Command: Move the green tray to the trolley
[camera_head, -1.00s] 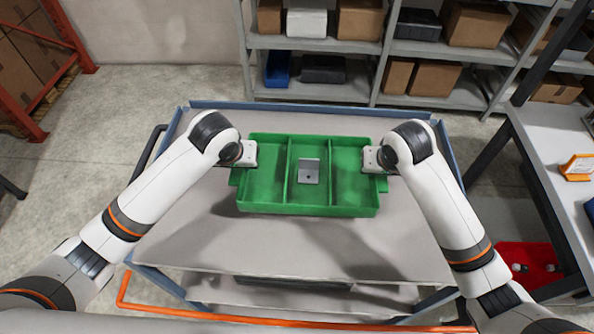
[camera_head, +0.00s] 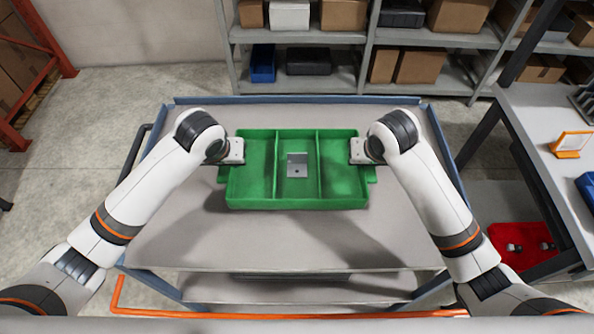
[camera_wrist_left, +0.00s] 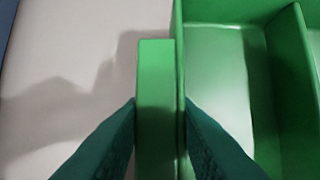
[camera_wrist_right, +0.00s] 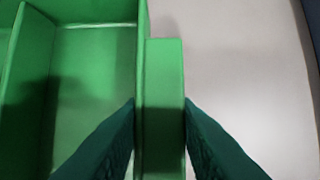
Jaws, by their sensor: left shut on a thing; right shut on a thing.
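The green tray (camera_head: 296,203) has three compartments and is over the grey top of the trolley (camera_head: 290,245). A grey metal bracket (camera_head: 297,165) lies in its middle compartment; the other two look empty. My left gripper (camera_head: 222,163) is shut on the tray's left handle, a green block that shows between the fingers in the left wrist view (camera_wrist_left: 157,110). My right gripper (camera_head: 372,163) is shut on the right handle, seen in the right wrist view (camera_wrist_right: 162,110). The tray looks level. I cannot tell whether its underside touches the trolley top.
The trolley has a raised blue rim (camera_head: 300,99) and an orange bar (camera_head: 150,312) at the near side. Shelving with boxes (camera_head: 420,66) stands behind. Bare trolley top surrounds the tray.

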